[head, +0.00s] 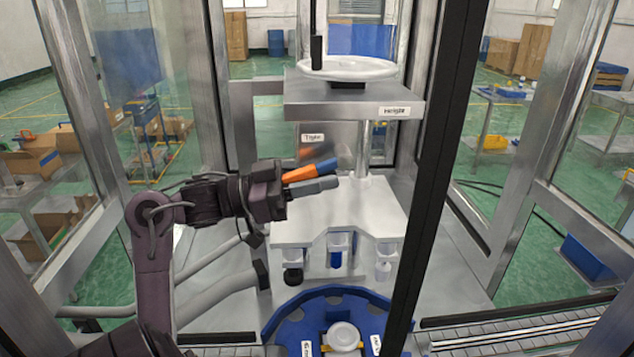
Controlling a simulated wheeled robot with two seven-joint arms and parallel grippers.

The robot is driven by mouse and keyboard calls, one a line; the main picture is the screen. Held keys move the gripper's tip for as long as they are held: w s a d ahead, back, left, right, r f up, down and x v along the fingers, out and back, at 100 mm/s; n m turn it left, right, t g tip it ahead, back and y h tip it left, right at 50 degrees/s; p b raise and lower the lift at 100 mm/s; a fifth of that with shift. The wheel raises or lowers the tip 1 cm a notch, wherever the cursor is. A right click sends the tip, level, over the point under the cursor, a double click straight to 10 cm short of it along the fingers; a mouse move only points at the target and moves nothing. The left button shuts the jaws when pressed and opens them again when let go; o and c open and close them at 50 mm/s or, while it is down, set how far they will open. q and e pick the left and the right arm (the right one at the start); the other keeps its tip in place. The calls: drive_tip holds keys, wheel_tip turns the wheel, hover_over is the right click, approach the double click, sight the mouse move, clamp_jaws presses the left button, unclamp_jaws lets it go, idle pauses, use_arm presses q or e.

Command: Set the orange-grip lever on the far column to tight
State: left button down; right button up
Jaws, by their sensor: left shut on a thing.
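My left gripper (325,176) reaches in from the left and is shut at the orange grip (299,173) of the lever, in front of the far column. A blue piece shows at the right end of the orange grip. One grey finger lies just below the grip; the rest of the hold is hidden. A label that seems to read "Tight" (312,137) is on the column just above. A blurred orange patch on the metal behind looks like a reflection. The lever's pivot cannot be made out. My right gripper is not in view.
A grey plate with a white disc (348,69) stands above right. A light metal shelf (330,222) with hanging parts lies below. A blue round turntable (290,324) is at the bottom. A dark frame post (437,160) stands right of the station, and glass panels flank it.

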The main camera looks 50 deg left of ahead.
use_arm(q)
drive_tip(key=shift+s+g+y, duration=0.15)
drive_tip(key=shift+g+y, duration=0.55)
drive_tip(key=shift+f, duration=0.1)
drive_tip(key=c, duration=1.7)
unclamp_jaws()
drive_tip(key=shift+o, duration=0.3)
